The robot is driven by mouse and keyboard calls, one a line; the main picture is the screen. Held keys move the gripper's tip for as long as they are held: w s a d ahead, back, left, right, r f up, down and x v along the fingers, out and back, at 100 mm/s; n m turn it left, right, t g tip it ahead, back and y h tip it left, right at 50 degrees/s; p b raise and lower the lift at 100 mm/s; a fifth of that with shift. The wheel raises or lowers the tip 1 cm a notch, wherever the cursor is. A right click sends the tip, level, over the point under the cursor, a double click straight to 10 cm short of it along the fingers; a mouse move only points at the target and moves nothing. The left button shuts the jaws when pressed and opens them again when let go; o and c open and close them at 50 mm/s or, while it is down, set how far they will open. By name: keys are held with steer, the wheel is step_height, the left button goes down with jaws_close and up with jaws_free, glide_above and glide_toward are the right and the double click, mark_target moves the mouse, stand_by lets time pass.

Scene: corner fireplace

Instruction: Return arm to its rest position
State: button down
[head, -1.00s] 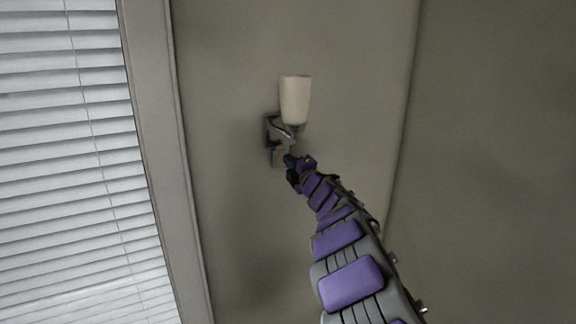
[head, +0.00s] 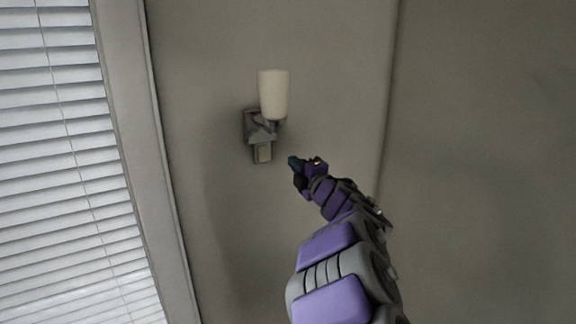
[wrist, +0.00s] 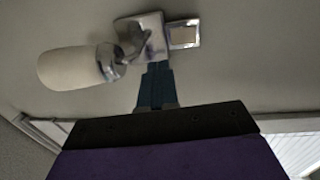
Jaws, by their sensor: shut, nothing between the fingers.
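My gripper (head: 293,162) is at the end of my purple and grey arm, in the middle of the head view. It is shut and empty, to the right of and slightly below the wall lamp's mount, with a gap between them in the picture. In the wrist view my gripper (wrist: 154,72) shows as dark blue fingers held together, pointing toward the wall. The wall lamp (head: 273,95) has a pale shade on a metal bracket. A small switch plate (head: 262,153) sits just below the bracket; it also shows in the wrist view (wrist: 184,35).
A window with white blinds (head: 60,170) fills the left of the head view, with a pale frame (head: 140,150) beside it. A wall corner runs down right of the lamp. The wall (head: 480,160) on the right is bare.

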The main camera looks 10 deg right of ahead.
steer(key=s+d+f+m+g+h+b, duration=0.45)
steer(key=s+d+f+m+h, duration=0.2)
steer(key=s+f+m, duration=0.3)
steer(key=s+d+f+m+g+h+b, duration=0.3)
steer(key=s+d+f+m+h+b, duration=0.4)
steer(key=s, duration=0.3)
steer(key=s+a+f+m+g+y+b, duration=0.1)
steer(key=s+a+f+g, duration=0.3)
steer(key=s, duration=0.7)
steer(key=s+a+f+m+g+y+b, duration=0.2)
steer(key=s+a+f, duration=0.6)
steer(key=s+f, duration=0.4)
steer(key=s+a+f+m+g+y+b, duration=0.2)
steer(key=s+a+f+g+y+b, duration=0.2)
steer(key=s+f, duration=0.5)
steer(key=s+a+g, duration=0.2)
steer(key=s, duration=0.1)
steer(key=shift+s+f+g, duration=0.2)
steer(key=shift+s+g, duration=0.05)
steer(key=shift+g, duration=0.1)
